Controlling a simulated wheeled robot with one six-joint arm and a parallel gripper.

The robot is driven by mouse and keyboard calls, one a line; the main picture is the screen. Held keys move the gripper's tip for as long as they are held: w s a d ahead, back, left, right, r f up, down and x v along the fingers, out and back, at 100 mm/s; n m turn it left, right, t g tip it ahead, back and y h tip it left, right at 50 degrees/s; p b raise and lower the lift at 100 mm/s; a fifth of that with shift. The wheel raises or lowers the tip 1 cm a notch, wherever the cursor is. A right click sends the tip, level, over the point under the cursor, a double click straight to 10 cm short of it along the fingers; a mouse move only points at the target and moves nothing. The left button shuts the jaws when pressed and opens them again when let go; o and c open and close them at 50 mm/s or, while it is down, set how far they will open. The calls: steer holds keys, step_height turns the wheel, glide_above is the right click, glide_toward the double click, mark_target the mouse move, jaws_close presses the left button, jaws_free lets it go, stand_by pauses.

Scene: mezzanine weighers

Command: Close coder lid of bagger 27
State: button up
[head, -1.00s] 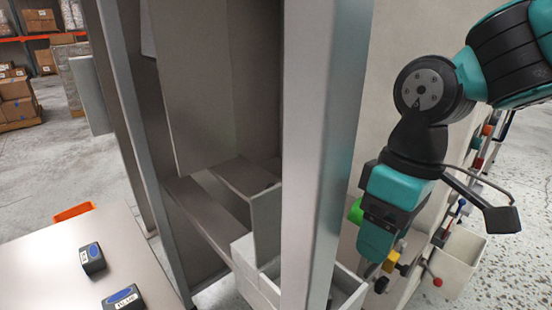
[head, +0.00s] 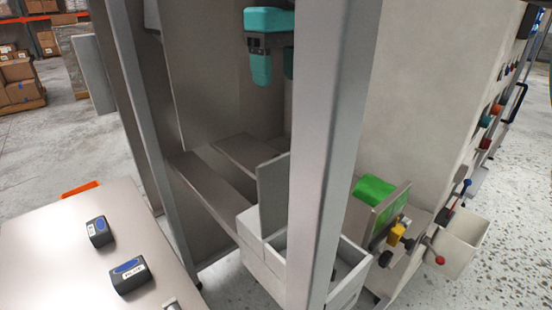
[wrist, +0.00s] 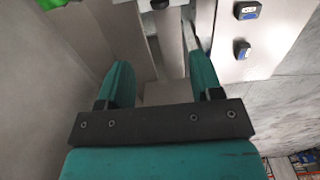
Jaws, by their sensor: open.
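A thin grey plate (head: 272,195) stands upright on a pale box (head: 253,247) beside the machine's front post; it looks like a raised lid. I see no number 27 on it. My gripper (head: 275,80) hangs fingers down above the plate, apart from it, partly hidden by the post. In the wrist view my gripper (wrist: 160,78) has its two teal fingers wide apart with nothing held. A pale block surface (wrist: 167,93) shows beyond the gap between them; I cannot tell which part it is.
A grey metal post (head: 335,150) stands just right of the plate. A table (head: 75,240) at the left holds two dark blue-topped devices (head: 130,275). A green part (head: 373,190) and a yellow part (head: 397,233) sit right of the post. Open floor lies at the far left.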

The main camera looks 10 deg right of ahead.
mark_target(278, 157)
step_height(278, 157, down, 17)
steer(key=shift+f+p, duration=0.1)
steer(key=shift+p, duration=1.1)
jaws_close()
